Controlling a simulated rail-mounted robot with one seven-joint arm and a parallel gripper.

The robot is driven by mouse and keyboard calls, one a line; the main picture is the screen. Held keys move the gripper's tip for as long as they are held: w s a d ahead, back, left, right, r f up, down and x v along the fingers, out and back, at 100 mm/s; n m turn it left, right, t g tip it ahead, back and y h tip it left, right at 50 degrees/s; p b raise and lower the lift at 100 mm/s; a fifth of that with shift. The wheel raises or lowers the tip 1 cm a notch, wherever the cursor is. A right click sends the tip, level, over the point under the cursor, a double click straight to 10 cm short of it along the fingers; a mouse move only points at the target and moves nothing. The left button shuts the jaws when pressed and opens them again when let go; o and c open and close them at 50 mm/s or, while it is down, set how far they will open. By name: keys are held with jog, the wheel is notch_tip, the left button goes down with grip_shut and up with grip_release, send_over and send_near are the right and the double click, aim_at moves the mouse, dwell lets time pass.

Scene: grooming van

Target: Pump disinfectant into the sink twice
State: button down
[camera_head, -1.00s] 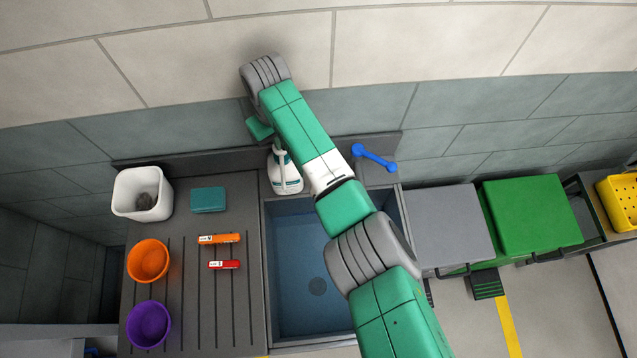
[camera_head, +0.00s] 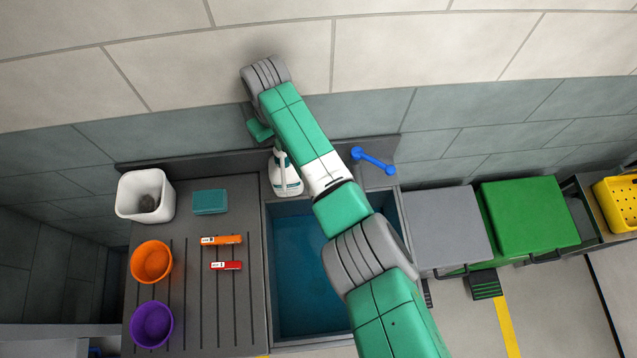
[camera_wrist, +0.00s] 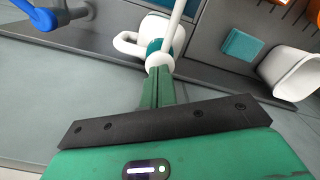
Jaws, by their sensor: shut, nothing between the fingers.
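The disinfectant bottle (camera_head: 288,182), white with a teal label and a pump top, stands upright at the back left edge of the sink (camera_head: 268,300). The sink holds a deep blue tint and its drain does not show. My gripper (camera_wrist: 158,88) is shut and empty, its fingertips at the bottle's white pump head in the wrist view. The bottle (camera_wrist: 128,42) lies just beyond the fingertips there. I cannot tell whether they touch. In the head view my arm hides part of the sink's right side.
A blue tap handle (camera_head: 373,160) stands right of the bottle. The wall is close behind.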

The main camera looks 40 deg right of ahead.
jog(key=shift+r+p, duration=1.6)
jog(key=shift+r, duration=0.45)
jog(key=shift+f, duration=0.1)
jog(key=w+a+r+n+t+y, duration=0.1)
jog(key=w+a+r+t, duration=0.1)
jog(key=a+r+t, duration=0.55)
jog(key=w+a+r+t, duration=0.3)
jog(key=a+r, duration=0.7)
jog(key=r, duration=0.2)
jog(key=s+r+t+p, duration=0.1)
jog(key=s+r+t, duration=0.3)
jog(key=r, duration=0.9)
jog(key=s+r+m+t+p, duration=0.1)
jog(key=s+r+t, duration=0.4)
jog(key=s+r, duration=0.5)
jog(key=s+r+t+p, duration=0.2)
jog(key=s+r+t, duration=0.3)
jog(key=r, duration=1.3)
jog(key=s, duration=0.3)
jog(key=shift+a+h+p, duration=0.15)
jog(key=shift+h+p, duration=0.15)
